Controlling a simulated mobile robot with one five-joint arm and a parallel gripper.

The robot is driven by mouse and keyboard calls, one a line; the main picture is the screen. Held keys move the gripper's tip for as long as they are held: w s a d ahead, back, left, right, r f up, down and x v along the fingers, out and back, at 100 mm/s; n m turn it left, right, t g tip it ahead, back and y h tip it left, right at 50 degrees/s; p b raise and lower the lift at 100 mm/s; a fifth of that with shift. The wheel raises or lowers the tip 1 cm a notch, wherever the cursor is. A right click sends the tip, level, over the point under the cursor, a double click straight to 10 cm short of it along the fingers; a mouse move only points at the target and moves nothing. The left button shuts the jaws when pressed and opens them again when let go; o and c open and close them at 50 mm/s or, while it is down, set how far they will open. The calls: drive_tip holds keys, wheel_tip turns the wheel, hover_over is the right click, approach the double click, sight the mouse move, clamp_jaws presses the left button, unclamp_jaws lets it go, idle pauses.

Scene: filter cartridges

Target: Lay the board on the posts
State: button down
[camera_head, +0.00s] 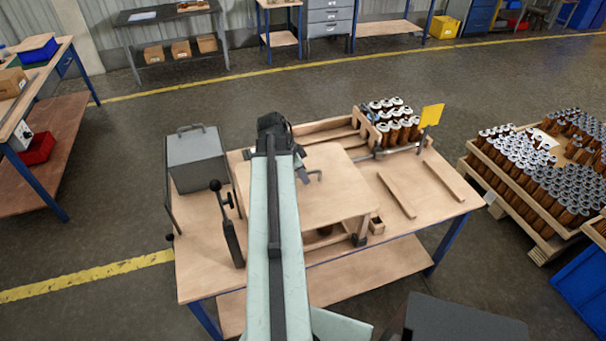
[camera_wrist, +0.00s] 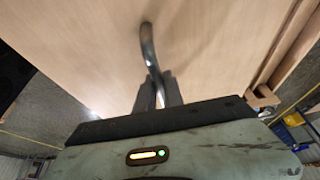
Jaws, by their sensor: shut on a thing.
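The board (camera_head: 335,197) is a wide, pale wooden panel over the middle of the workbench, above its top. A dark bent handle (camera_head: 315,175) stands on it. In the wrist view the board (camera_wrist: 85,55) fills most of the picture, and the handle (camera_wrist: 148,45) runs down between my fingers. My gripper (camera_wrist: 157,92) is shut on the handle. In the head view my arm hides part of the board and most of the gripper. One post (camera_head: 362,228) shows under the board's front right corner; I cannot tell whether they touch. The other posts are hidden.
A grey lidded box (camera_head: 197,158) and a black lever (camera_head: 230,225) stand left of the board. Brown cartridges (camera_head: 395,120) stand in a rack behind right, near a yellow flag (camera_head: 431,115). Two wooden rails (camera_head: 398,195) lie at the right. A small block (camera_head: 377,226) sits beside the post.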

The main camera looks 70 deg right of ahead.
sight(303, 184)
drive_tip(key=shift+f+b, duration=1.7)
drive_tip(key=c, duration=1.4)
unclamp_jaws()
drive_tip(key=shift+r, duration=0.1)
drive_tip(key=shift+o, duration=0.2)
drive_tip(key=p+v, duration=0.7)
drive_tip(key=v, duration=0.1)
drive_tip(key=shift+s+p, duration=0.1)
drive_tip(key=shift+p, duration=0.25)
